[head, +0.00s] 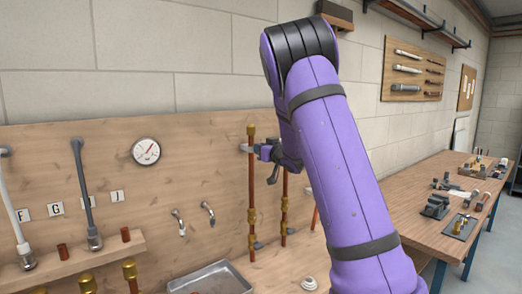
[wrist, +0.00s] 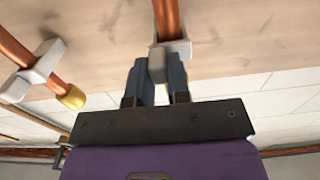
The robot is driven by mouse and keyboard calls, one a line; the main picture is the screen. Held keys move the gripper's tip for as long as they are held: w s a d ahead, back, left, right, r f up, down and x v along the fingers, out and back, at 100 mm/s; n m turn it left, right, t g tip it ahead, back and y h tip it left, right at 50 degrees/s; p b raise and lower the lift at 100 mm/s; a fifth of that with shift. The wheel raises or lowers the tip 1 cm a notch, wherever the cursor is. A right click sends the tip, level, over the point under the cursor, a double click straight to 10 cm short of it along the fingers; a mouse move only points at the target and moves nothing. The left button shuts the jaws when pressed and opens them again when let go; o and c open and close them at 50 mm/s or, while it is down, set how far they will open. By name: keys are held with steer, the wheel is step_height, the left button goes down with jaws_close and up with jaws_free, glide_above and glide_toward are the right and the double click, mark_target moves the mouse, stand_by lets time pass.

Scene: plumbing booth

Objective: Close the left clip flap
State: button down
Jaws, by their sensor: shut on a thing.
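The left clip (head: 245,148) is a light grey pipe clip on the wooden panel, around the left copper pipe (head: 251,190). It also shows in the wrist view (wrist: 182,47), where the wall appears upside down. My gripper (head: 268,150) is at this clip, just right of the pipe. In the wrist view my gripper (wrist: 155,75) is shut on a small grey piece, apparently the clip flap (wrist: 157,64), which touches or nearly touches the clip body. The fingers hide part of the pipe and clip, so I cannot tell the flap's exact angle.
A second copper pipe (head: 285,195) stands to the right; its clip (wrist: 32,72) and brass end (wrist: 72,97) show in the wrist view. A gauge (head: 146,151) and two hooked fittings (head: 208,211) are left. A metal tray (head: 212,280) lies below. A workbench (head: 420,185) stands right.

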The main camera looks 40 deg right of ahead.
steer(key=shift+f, duration=0.15)
steer(key=c, duration=1.1)
jaws_free()
steer(key=shift+w, duration=0.1)
steer(key=s, duration=1)
steer(key=shift+s+d, duration=0.2)
steer(key=shift+s, duration=0.2)
